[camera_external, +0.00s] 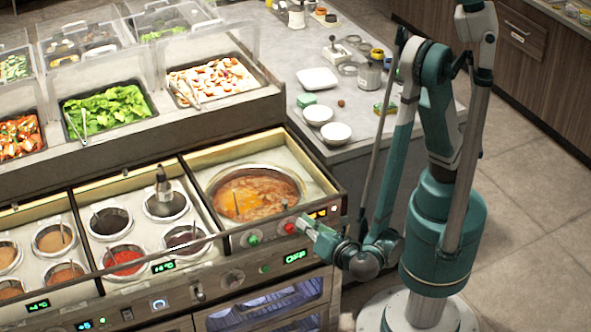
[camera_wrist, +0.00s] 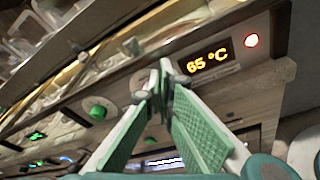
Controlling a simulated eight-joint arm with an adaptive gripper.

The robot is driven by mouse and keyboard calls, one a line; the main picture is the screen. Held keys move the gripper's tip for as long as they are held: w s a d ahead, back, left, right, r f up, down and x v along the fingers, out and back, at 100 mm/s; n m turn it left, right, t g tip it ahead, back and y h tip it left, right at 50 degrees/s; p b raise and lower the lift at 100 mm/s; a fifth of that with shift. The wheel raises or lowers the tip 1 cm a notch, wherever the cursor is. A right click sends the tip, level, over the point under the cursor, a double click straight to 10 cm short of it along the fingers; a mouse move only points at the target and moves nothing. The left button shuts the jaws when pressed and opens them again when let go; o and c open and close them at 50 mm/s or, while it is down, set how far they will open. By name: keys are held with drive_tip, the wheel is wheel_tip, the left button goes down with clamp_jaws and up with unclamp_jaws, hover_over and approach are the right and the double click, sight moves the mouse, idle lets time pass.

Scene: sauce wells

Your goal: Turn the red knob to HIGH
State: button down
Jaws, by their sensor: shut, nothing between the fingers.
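The red knob (camera_external: 289,228) is on the front panel below the round soup well (camera_external: 256,196), right of a green knob (camera_external: 253,240). My gripper (camera_external: 303,222) reaches in from the right, with its fingertips at or very near the red knob. In the wrist view my gripper (camera_wrist: 160,78) is shut and empty, its fingertips together in front of the panel. The red knob does not show there; the fingers seem to cover it. I cannot tell whether they touch it, and its pointer and the HIGH mark are not readable.
In the wrist view an orange display (camera_wrist: 207,62) reads 65 °C, with a lit red lamp (camera_wrist: 251,40) to its right and the green knob (camera_wrist: 98,111) left of my fingers. Sauce pots (camera_external: 122,259) stand left of the soup well. The floor (camera_external: 530,230) at right is clear.

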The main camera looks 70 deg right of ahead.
drive_tip(key=shift+s+a, duration=0.1)
drive_tip(key=shift+a+f+v, duration=0.1)
drive_tip(key=shift+f+v, duration=0.1)
drive_tip(key=shift+v, duration=0.75)
drive_tip(key=shift+a+f+v, duration=0.1)
drive_tip(key=shift+f+v, duration=0.1)
drive_tip(key=shift+v, duration=0.7)
drive_tip(key=shift+a+f+v, duration=0.1)
drive_tip(key=shift+f+v, duration=0.1)
drive_tip(key=shift+v, duration=0.75)
drive_tip(key=shift+a, duration=0.1)
drive_tip(key=shift+w+a+r, duration=0.15)
drive_tip(key=shift+w+a, duration=0.1)
drive_tip(key=shift+a, duration=0.25)
drive_tip(key=shift+w+a+r, duration=0.15)
drive_tip(key=shift+w+a, duration=0.1)
drive_tip(key=shift+a, duration=0.25)
drive_tip(key=shift+w+d, duration=0.1)
drive_tip(key=shift+d, duration=0.05)
drive_tip(key=shift+w+d, duration=2.3)
drive_tip(key=shift+d, duration=0.05)
